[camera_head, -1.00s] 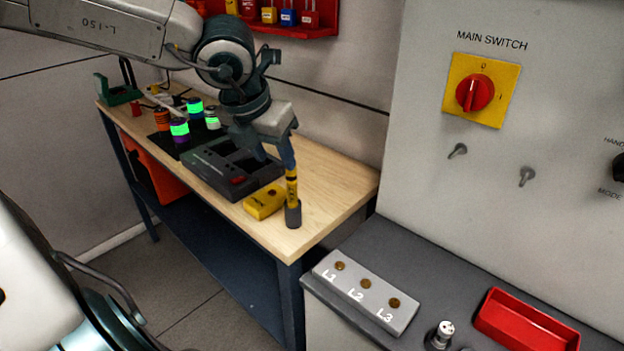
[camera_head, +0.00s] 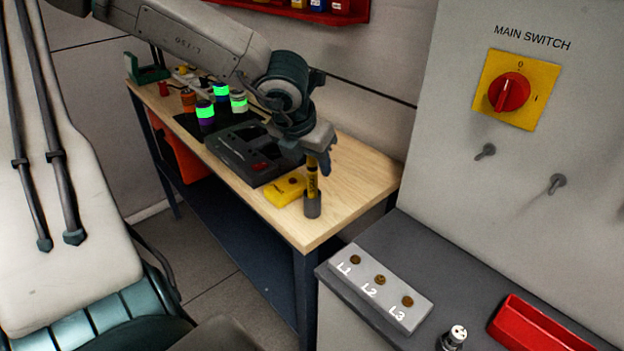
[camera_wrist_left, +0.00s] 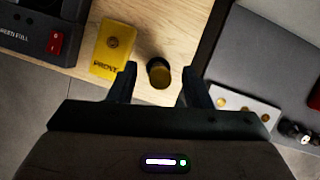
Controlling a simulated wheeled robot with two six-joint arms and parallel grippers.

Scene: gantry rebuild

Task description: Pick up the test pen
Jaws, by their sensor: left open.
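The test pen (camera_head: 312,181) is yellow with dark markings and stands upright in a small dark grey round holder (camera_head: 312,205) near the front end of the wooden bench. My left gripper (camera_head: 320,160) is open and points down at the pen's upper part from above. In the left wrist view, the pen's round yellow end (camera_wrist_left: 160,77) lies between the two spread fingers of the gripper (camera_wrist_left: 157,84), with gaps on both sides. The fingers partly hide the pen's top in the head view. My right gripper is not in view.
A yellow block labelled PROVE (camera_head: 286,190) lies beside the holder. A dark case (camera_head: 250,152) with a red switch sits behind it. Right of the bench is a grey cabinet ledge with the L1–L3 terminal block (camera_head: 378,288) and a red tray (camera_head: 540,328). The bench's front corner is bare.

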